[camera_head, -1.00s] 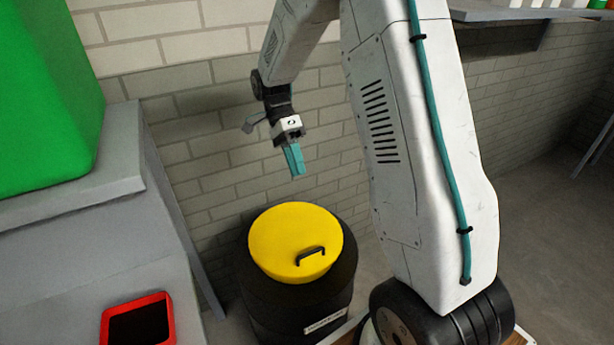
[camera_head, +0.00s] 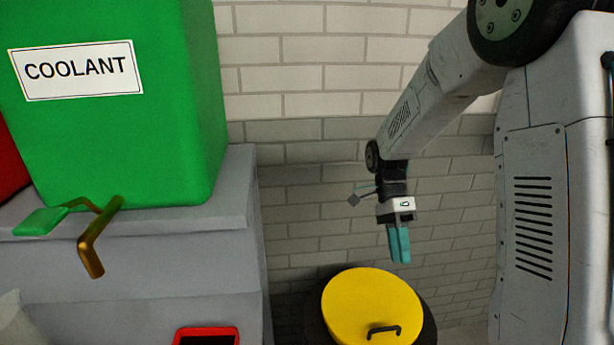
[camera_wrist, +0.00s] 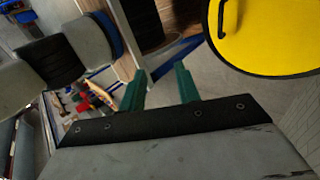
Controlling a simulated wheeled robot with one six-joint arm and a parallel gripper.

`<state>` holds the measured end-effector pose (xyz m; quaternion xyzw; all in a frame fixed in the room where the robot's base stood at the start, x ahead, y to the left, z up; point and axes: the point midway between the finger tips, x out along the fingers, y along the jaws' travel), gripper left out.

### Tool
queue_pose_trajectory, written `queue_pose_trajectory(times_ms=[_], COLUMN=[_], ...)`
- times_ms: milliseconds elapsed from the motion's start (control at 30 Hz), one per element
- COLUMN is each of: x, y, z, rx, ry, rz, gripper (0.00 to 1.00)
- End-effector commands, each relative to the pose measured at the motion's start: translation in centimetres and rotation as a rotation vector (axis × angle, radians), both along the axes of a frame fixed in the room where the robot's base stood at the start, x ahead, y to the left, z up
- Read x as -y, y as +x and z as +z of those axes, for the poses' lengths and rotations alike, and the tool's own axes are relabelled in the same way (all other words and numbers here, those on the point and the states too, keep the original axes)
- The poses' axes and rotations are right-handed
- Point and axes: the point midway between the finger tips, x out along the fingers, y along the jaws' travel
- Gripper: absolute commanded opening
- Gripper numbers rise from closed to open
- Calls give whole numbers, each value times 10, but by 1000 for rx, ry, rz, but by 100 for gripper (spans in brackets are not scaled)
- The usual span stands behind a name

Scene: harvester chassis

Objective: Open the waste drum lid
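The waste drum's round yellow lid (camera_head: 355,300) lies on top of the black drum (camera_head: 429,328), low in the head view. A black bar handle (camera_head: 384,330) stands up near the lid's front edge. In the wrist view, part of the lid (camera_wrist: 265,45) shows at the upper right, with its handle (camera_wrist: 221,18) at the picture's top. My gripper (camera_head: 401,258) hangs above the lid's back right side, pointing down and clear of it. In the wrist view its two teal fingers (camera_wrist: 160,80) are apart with nothing between them.
A grey bench (camera_head: 150,270) stands left of the drum. It carries a green coolant container (camera_head: 130,150) with a brass tap (camera_head: 92,255). A red-rimmed opening (camera_head: 207,332) is on its front. A brick wall (camera_head: 310,190) is behind the drum.

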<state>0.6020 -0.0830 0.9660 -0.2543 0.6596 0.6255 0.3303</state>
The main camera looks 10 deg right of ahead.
Motion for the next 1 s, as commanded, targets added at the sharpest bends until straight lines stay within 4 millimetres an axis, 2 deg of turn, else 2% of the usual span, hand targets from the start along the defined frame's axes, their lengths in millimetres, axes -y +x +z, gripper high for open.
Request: queue_pose_trajectory(times_ms=[200, 300, 367, 700, 1000], x=[0, -1, -2, -20, -37], y=[1, -7, -14, -63, -123], z=[-3, -8, -5, 47, 93], rx=[23, 35, 59, 275, 471], ry=[102, 206, 269, 542, 612], rz=[121, 240, 322, 858, 1355], gripper=[33, 33, 33, 33, 33])
